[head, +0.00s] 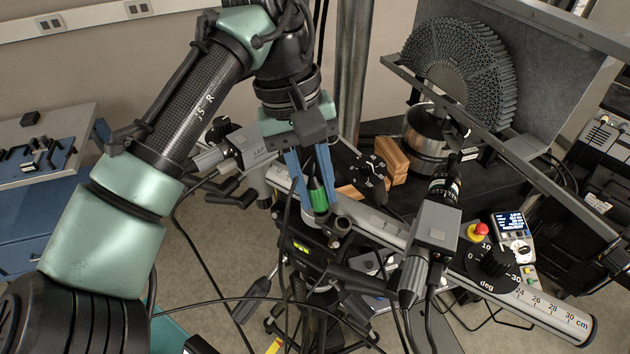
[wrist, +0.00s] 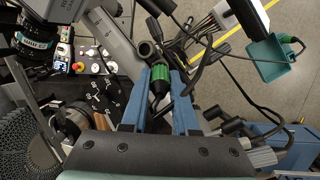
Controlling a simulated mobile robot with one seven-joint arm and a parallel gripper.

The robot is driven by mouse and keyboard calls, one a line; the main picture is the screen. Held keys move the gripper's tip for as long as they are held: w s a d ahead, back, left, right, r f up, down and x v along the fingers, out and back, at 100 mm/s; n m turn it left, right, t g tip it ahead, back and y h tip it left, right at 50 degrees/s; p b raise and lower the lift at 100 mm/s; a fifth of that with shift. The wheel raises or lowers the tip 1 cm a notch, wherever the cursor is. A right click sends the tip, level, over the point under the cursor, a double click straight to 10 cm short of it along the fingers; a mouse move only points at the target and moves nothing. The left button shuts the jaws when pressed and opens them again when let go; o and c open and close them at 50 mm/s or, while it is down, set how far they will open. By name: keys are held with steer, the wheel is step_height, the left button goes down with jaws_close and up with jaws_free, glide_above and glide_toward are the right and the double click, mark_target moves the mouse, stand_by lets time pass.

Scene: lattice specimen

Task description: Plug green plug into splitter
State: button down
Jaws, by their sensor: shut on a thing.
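The green plug (head: 319,198) has a black rear end and a green front. My gripper (head: 318,206) has two blue fingers shut on it, and the plug points down. In the wrist view the green plug (wrist: 160,82) lies between the fingertips of my gripper (wrist: 160,77). A dark round socket, which looks like part of the splitter (head: 341,225), is just below and right of the plug in the head view. In the wrist view the splitter's round openings (wrist: 147,48) are just beyond the plug's tip. I cannot tell whether plug and splitter touch.
A grey rail with a centimetre scale (head: 540,310) runs below the gripper. A camera (head: 437,225) stands on it, near a dial and red button (head: 478,232). Loose black cables hang around the plug. A teal tray (wrist: 270,58) shows at upper right in the wrist view.

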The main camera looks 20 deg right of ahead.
mark_target(314, 185)
steer(key=shift+s+f, duration=0.15)
steer(key=shift+f, duration=0.4)
stand_by(0.4)
steer(key=shift+c, duration=0.6)
jaws_free()
steer(key=shift+r, duration=0.15)
steer(key=p+v, duration=0.5)
steer(key=p, duration=0.1)
steer(key=shift+d, duration=0.1)
stand_by(0.5)
steer(key=shift+r, duration=0.45)
steer(key=b+v, duration=0.1)
steer(key=v, duration=1.1)
